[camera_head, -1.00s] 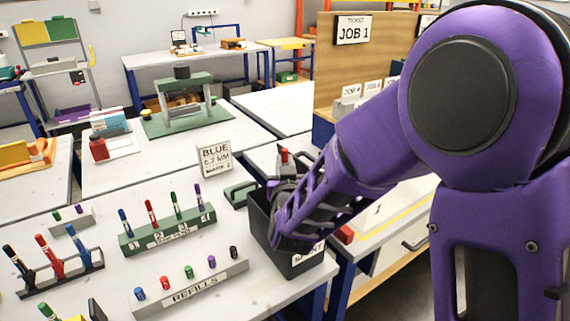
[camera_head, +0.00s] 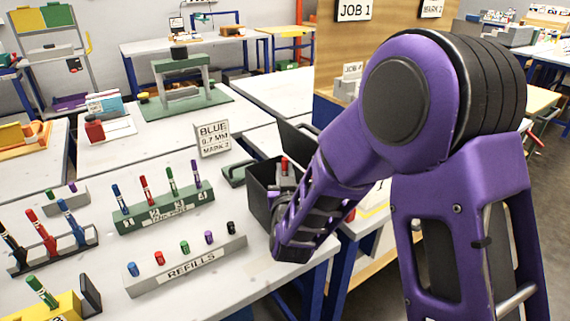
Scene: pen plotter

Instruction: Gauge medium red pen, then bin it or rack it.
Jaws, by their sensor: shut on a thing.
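My gripper (camera_head: 286,183) is partly hidden behind my purple wrist, over or beside the black bin (camera_head: 258,188). It is shut on a red-topped thing that looks like a red pen (camera_head: 285,163). Its red end points up; its lower part and tip are hidden. I cannot tell whether it is inside the bin's opening. Another red pen (camera_head: 147,189) stands in the numbered green rack (camera_head: 178,216), between blue, green and purple pens. A thicker red pen (camera_head: 41,232) leans in a dark rack (camera_head: 88,240) at the left.
A grey refills block (camera_head: 188,266) with several coloured refills stands in front of the green rack. A "BLUE 0.7 MM MARK 2" sign (camera_head: 212,138) stands behind. A green-and-grey gantry (camera_head: 185,83) is on the back table. A yellow block (camera_head: 55,306) with a green pen is front left.

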